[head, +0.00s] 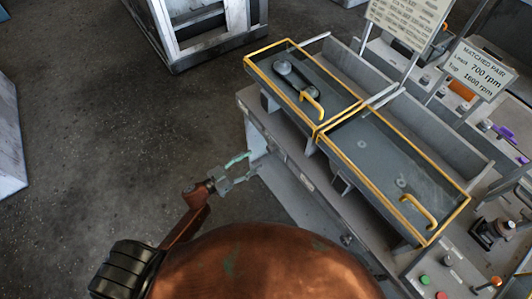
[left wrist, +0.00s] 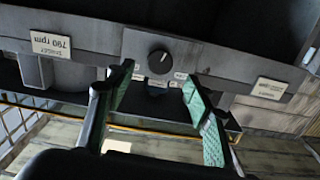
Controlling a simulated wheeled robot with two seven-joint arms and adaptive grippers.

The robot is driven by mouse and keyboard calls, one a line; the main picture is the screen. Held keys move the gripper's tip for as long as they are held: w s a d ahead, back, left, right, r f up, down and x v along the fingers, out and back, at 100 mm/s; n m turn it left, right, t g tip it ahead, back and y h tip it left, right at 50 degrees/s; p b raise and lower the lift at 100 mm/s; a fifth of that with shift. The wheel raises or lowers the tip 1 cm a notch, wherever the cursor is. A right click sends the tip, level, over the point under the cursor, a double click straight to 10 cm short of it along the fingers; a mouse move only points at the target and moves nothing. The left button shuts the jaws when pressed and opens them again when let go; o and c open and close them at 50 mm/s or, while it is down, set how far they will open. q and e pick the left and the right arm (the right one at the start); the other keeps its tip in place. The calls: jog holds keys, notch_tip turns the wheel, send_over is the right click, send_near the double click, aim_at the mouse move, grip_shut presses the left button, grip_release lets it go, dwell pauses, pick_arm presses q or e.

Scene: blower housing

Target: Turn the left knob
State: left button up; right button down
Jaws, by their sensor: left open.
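A round black knob (left wrist: 159,62) with a light pointer mark sits on the grey front panel (left wrist: 215,68) in the left wrist view. Small white labels lie just below it in that picture. My left gripper (left wrist: 158,80) is open and empty, with green-padded fingers on either side below the knob. The fingers appear apart from it. In the head view my left gripper (head: 247,168) is at the console's near front face (head: 300,172), where I cannot make out the knob. My right gripper is not in view.
Two yellow-framed covers with yellow handles (head: 418,212) top the console. A sign (head: 479,69) reads "MATCHED PAIR", 700 rpm and 1600 rpm. Buttons and a dark lever knob (head: 490,232) are at the right. A white frame (head: 195,30) stands behind. Floor (head: 110,130) at the left is clear.

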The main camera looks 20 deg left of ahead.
pick_arm(q)
jog(key=x, duration=0.7)
jog(key=shift+w+d, duration=0.2)
jog(key=shift+w, duration=0.05)
jog(key=shift+c, duration=0.3)
jog(key=c, duration=1.1)
jog(key=shift+a+m, duration=0.1)
jog(key=shift+m, duration=1.3)
jog(key=o, duration=1.2)
jog(key=shift+c, duration=0.2)
jog(key=shift+s, duration=0.1)
send_near(268, 151)
jog(key=v, duration=0.3)
jog(key=shift+s, duration=0.15)
